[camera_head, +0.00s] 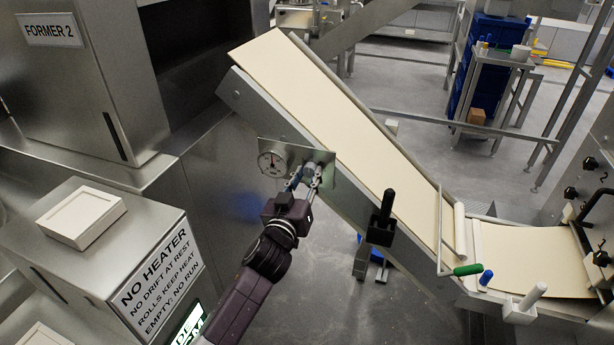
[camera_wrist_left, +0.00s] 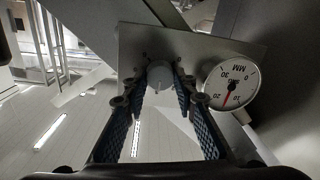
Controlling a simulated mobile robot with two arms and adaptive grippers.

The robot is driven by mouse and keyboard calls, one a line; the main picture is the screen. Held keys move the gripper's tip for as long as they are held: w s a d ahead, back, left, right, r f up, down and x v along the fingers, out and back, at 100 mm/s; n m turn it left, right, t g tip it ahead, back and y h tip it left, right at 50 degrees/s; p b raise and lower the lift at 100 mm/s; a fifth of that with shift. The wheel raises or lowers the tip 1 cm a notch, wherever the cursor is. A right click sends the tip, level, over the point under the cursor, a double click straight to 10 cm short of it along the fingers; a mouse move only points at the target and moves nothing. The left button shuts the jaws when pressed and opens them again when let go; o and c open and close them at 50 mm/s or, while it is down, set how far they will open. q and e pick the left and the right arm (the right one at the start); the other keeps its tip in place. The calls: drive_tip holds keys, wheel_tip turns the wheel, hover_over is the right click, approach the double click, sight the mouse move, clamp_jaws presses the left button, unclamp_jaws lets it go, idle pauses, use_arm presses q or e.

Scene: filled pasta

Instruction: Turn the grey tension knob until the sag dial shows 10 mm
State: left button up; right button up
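The grey tension knob (camera_head: 308,172) sits on a metal plate (camera_head: 325,160) on the side of the sloping conveyor; it also shows in the left wrist view (camera_wrist_left: 160,75). The round white sag dial (camera_head: 272,162) is on the same plate, left of the knob. In the left wrist view the dial (camera_wrist_left: 230,88) appears upside down, its red needle near the 20, apparently between 10 and 20. My left gripper (camera_head: 306,178) is at the knob, one finger on each side. Small gaps seem to show between fingers and knob. My right gripper is out of view.
A cream pasta sheet (camera_head: 340,100) runs down the sloping conveyor to a lower section (camera_head: 530,262) at right. A black handle (camera_head: 383,212) stands right of the plate. A steel box with a "NO HEATER" sign (camera_head: 155,275) is at lower left. The floor below the conveyor is partly clear.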

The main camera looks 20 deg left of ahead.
use_arm(q)
drive_tip(key=c, duration=0.5)
drive_tip(key=shift+m, duration=0.3)
drive_tip(key=m, duration=0.4)
drive_tip(key=shift+m, duration=2.1)
drive_tip(key=shift+d, duration=0.1)
